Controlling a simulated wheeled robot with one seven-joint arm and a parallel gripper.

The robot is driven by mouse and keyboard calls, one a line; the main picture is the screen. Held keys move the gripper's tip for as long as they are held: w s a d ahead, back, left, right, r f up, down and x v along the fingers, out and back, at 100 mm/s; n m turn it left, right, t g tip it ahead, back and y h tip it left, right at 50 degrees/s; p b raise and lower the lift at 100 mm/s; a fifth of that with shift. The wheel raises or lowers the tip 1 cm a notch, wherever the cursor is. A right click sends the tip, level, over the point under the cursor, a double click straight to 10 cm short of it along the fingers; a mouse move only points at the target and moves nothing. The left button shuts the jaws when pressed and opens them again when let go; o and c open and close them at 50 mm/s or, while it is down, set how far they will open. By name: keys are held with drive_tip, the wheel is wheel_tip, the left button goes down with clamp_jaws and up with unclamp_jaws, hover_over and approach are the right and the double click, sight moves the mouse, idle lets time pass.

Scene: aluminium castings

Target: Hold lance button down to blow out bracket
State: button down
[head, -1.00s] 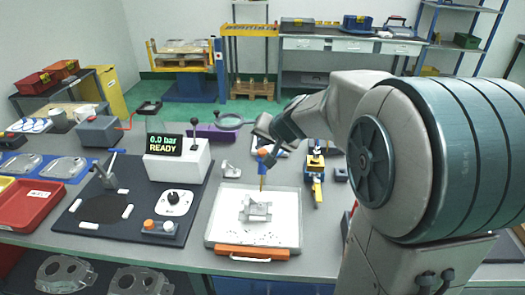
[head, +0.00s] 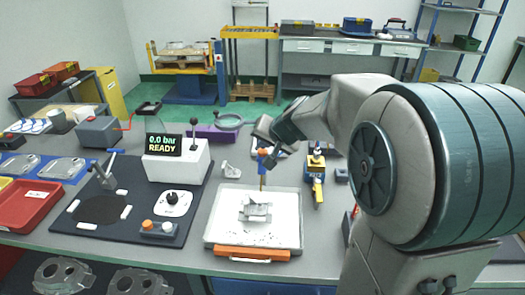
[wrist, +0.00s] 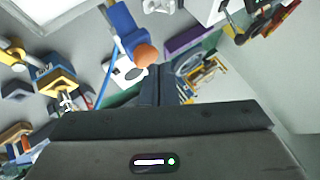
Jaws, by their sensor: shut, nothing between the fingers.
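The bracket (head: 257,212) is a small grey casting lying in a white tray (head: 225,195) with dark specks around it. The lance (head: 263,163), blue with an orange part, stands above the tray's far side, its thin nozzle pointing down behind the bracket. In the wrist view the lance body (wrist: 123,24) is blue and carries a round orange button (wrist: 146,54). My gripper (wrist: 158,70) is shut and empty, its fingertips right beside the button; I cannot tell whether they touch it. In the head view my gripper (head: 272,157) is small and partly hidden by the lance.
A white box (head: 178,160) with a display reading "0.0 bar READY" stands left of the tray. A dark mat (head: 95,225) holds a knob panel (head: 173,203) and a small button box (head: 158,229).

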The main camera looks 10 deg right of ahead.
sight(265, 153)
drive_tip(key=shift+f+b, duration=0.55)
drive_tip(key=shift+b, duration=0.1)
idle(0.4)
idle(1.8)
drive_tip(key=shift+r+p, duration=0.75)
drive_tip(key=shift+r, duration=0.25)
wheel_tip(265, 153, up, 5)
drive_tip(key=p, duration=0.4)
drive_tip(key=s+f+n+g+h, duration=0.1)
drive_tip(key=s+f+n+g, duration=0.1)
drive_tip(key=s, duration=1.1)
drive_tip(key=s+f+n+g+h, duration=0.1)
drive_tip(key=s+f+n+g, duration=0.2)
drive_tip(key=s, duration=1.1)
drive_tip(key=shift+a+f+n+g+h, duration=0.15)
drive_tip(key=shift+f+n+g+h, duration=0.2)
drive_tip(key=shift+f, duration=0.25)
